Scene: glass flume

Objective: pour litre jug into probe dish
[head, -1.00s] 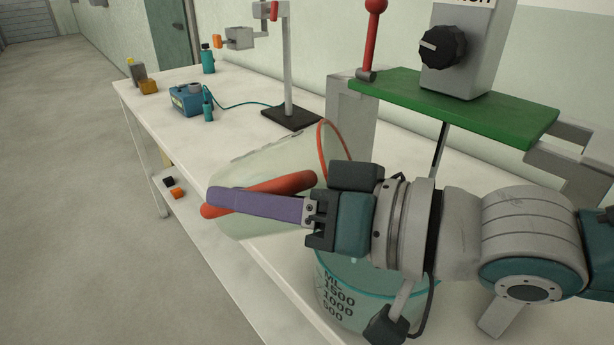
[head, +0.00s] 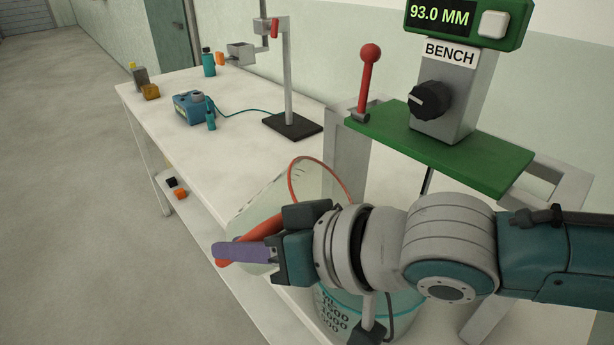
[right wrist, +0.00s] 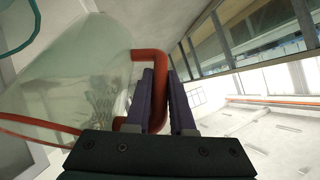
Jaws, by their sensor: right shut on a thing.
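The litre jug (head: 262,207) is translucent, with a red rim and a red handle (head: 252,234). It is tilted, its mouth towards the upper right. My right gripper (head: 226,251), with purple fingers, is shut on the handle. In the right wrist view the jug (right wrist: 70,75) fills the left side and the handle (right wrist: 147,56) runs between the fingers (right wrist: 160,78). Below my right wrist stands a teal-rimmed vessel (head: 331,316) marked ML, partly hidden by my arm; I cannot tell whether it is the probe dish. I see no stream. My left gripper is not in view.
A green shelf (head: 480,165) with a red lever (head: 369,72), black knob (head: 430,100) and a 93.0 MM display (head: 440,15) stands behind my arm. A stand (head: 290,125) and blue box (head: 190,106) are further back. The bench's (head: 215,150) middle is mostly clear.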

